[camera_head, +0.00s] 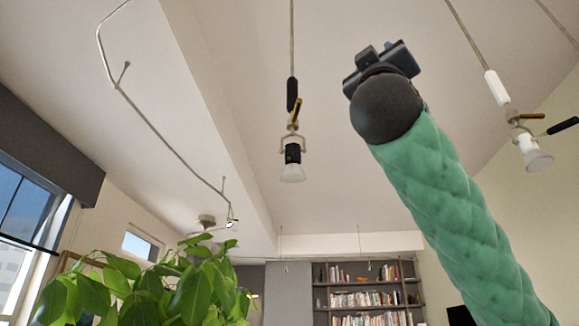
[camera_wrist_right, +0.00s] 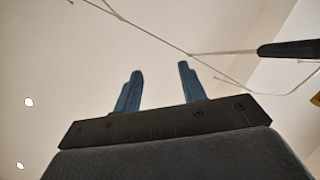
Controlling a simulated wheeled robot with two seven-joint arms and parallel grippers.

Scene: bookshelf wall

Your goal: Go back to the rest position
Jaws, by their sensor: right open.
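My right arm, in a green quilted sleeve, rises from the lower right of the head view to a dark rounded wrist. My right gripper (camera_head: 384,62) is at its top, raised high in front of the ceiling, and its fingers are hard to make out there. In the right wrist view the two blue fingers of the right gripper (camera_wrist_right: 158,88) stand apart. Only ceiling shows between and beyond them, so the gripper is open and empty. My left gripper is in neither view.
A hanging lamp (camera_head: 292,155) is left of my right gripper and another lamp (camera_head: 530,150) is to its right. A leafy plant (camera_head: 190,285) fills the lower left. A bookshelf (camera_head: 364,300) stands at the back. A thin rail (camera_head: 165,135) runs below the ceiling.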

